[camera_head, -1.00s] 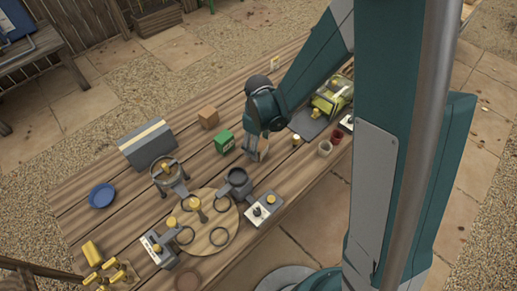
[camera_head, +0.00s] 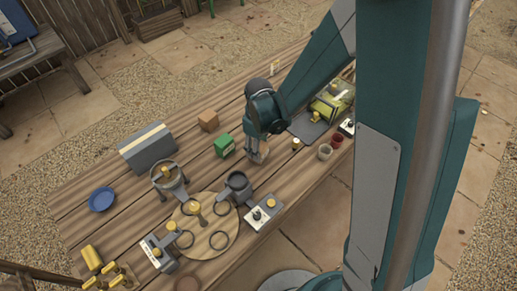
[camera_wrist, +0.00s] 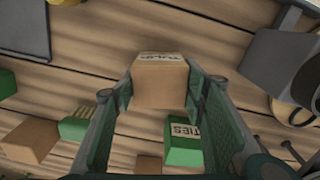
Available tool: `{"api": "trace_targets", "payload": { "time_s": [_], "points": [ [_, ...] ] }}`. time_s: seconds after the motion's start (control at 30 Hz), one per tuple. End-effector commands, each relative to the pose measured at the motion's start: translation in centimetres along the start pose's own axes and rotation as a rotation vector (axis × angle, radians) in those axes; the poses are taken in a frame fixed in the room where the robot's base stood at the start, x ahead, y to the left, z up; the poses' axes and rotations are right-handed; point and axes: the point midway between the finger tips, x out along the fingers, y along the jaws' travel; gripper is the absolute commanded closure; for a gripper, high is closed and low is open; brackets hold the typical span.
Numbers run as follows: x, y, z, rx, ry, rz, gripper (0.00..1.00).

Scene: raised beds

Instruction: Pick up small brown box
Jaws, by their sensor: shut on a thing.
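In the wrist view a small brown box (camera_wrist: 160,84) with a pale printed label on its top edge sits between the two fingers of my gripper (camera_wrist: 160,95). The fingers press on its left and right sides. In the head view my gripper (camera_head: 257,155) is low over the plank table, right of a green box; the held box is hard to make out there. Another brown box (camera_head: 208,121) stands on the table farther back and to the left. The wrist view also shows a second brown box (camera_wrist: 30,140) at lower left and part of another (camera_wrist: 148,165) below.
A green box (camera_head: 224,146) stands close left of my gripper. A dark red pot (camera_head: 336,141) stands to the right. The back left of the table is clear.

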Motion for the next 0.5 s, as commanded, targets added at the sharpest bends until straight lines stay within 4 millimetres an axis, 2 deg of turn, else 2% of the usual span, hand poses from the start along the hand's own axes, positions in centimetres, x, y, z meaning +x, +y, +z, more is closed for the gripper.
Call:
{"api": "trace_targets", "payload": {
  "time_s": [0.27, 0.5],
  "points": [
    [-2.2, 0.0, 0.0, 0.000, 0.000, 0.000, 0.72],
    [-5.1, 0.0, 0.1, 0.000, 0.000, 0.000, 0.72]
  ]
}}
